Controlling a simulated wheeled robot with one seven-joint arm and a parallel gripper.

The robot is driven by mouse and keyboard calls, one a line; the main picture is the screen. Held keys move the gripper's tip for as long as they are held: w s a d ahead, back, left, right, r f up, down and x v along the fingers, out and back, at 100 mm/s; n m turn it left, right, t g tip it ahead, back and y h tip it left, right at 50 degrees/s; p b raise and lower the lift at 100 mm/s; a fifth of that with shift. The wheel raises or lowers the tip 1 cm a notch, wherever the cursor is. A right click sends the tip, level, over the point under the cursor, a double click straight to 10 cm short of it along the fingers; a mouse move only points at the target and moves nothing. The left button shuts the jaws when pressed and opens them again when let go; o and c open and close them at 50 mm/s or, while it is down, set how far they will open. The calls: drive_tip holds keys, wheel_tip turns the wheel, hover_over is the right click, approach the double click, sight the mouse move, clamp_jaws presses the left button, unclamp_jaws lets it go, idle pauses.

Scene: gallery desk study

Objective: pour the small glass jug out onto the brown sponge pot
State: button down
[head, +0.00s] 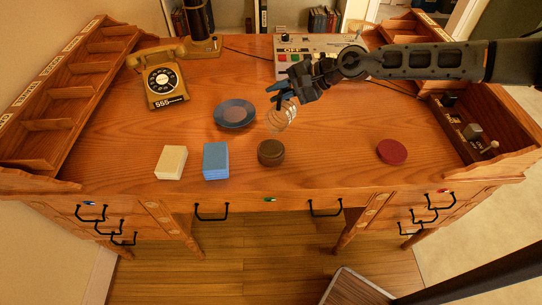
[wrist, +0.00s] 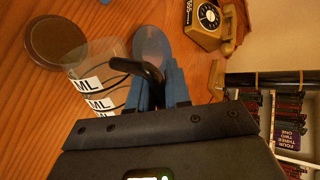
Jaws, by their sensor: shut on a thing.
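The small glass jug (head: 281,118) is clear, with white ML labels that show in the wrist view (wrist: 91,86). My gripper (head: 283,91) is shut on the jug's dark handle (wrist: 137,68), between its blue fingers (wrist: 158,88). The jug hangs above the desk and looks somewhat tilted in the head view. Whether it has anything in it I cannot tell. The brown sponge pot (head: 271,153) is round and stands on the desk, just nearer the front edge than the jug. In the wrist view the pot (wrist: 56,40) shows beside the jug, partly overlapped by it.
A dark blue dish (head: 235,114) lies left of the jug. A cream block (head: 171,162), a blue block (head: 216,160) and a dark red disc (head: 392,151) lie near the front. A telephone (head: 160,82) and a button box (head: 310,49) stand behind.

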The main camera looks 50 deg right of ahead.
drive_tip(key=b, duration=0.2)
drive_tip(key=f+b, duration=0.1)
drive_tip(key=b, duration=0.1)
drive_tip(key=shift+d+f+y, duration=0.25)
drive_tip(key=shift+d+y, duration=0.1)
drive_tip(key=shift+y, duration=0.05)
drive_tip(key=d+m+b, duration=0.1)
drive_tip(key=b, duration=0.2)
drive_tip(key=shift+w+f+y+b, duration=0.15)
drive_tip(key=shift+f+y+b, duration=0.2)
drive_tip(key=shift+f+y, duration=0.05)
drive_tip(key=shift+w+d+m+b, duration=0.1)
drive_tip(key=shift+d+m+b, duration=0.2)
drive_tip(key=shift+b, duration=0.45)
drive_tip(key=shift+r, duration=0.2)
